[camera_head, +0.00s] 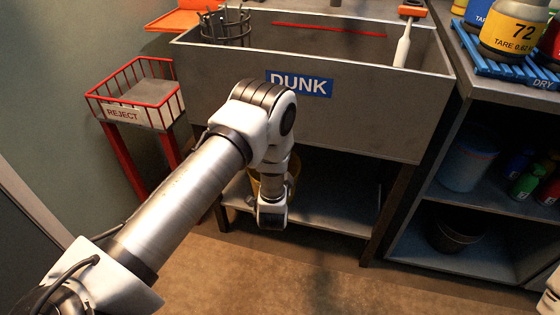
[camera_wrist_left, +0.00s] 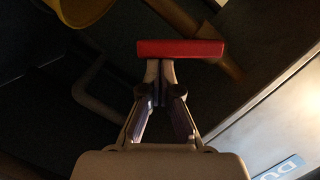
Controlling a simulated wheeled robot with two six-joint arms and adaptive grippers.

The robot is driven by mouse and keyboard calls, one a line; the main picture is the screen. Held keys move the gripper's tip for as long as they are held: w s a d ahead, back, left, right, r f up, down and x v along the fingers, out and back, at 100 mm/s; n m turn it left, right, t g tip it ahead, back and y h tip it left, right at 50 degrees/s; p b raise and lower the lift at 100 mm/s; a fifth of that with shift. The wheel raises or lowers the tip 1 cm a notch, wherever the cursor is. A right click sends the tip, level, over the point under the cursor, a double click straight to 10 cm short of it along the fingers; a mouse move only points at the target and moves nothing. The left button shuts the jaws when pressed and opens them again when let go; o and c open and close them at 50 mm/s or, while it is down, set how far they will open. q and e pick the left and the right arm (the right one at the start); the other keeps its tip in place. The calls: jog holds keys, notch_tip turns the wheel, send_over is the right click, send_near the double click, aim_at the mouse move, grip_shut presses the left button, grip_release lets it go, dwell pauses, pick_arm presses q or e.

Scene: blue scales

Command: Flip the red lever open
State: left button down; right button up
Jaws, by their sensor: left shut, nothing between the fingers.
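The red lever (camera_wrist_left: 180,48) shows in the left wrist view as a short bar lying crosswise, beside a brown pipe (camera_wrist_left: 222,60). My left gripper (camera_wrist_left: 160,66) is shut and empty, its fingertips at the bar's lower edge in the picture. I cannot tell whether they touch it. In the head view my left arm reaches to the front of the grey DUNK tank (camera_head: 330,110), its wrist low beneath the tank. The left fingers and the lever are hidden there.
A yellow bucket (camera_wrist_left: 82,8) is at the wrist view's upper left, under the tank. A lower shelf (camera_head: 335,205) runs below the tank. A red-railed REJECT stand (camera_head: 122,112) is at left, and shelving with containers (camera_head: 465,160) at right. The floor in front is clear.

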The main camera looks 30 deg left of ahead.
pick_arm(q)
jog(key=shift+s+a+f+m+t+y, duration=0.2)
jog(key=shift+a+f+m, duration=0.45)
jog(key=shift+m, duration=0.4)
jog(key=shift+s+a+f+m+t+y, duration=0.1)
jog(key=shift+a+f+m+t+y, duration=0.1)
jog(key=shift+a+f+m, duration=0.65)
pick_arm(e)
jog(key=shift+r, duration=0.1)
pick_arm(q)
jog(key=shift+d+r, duration=0.1)
jog(key=shift+d, duration=0.05)
jog(key=shift+s, duration=0.15)
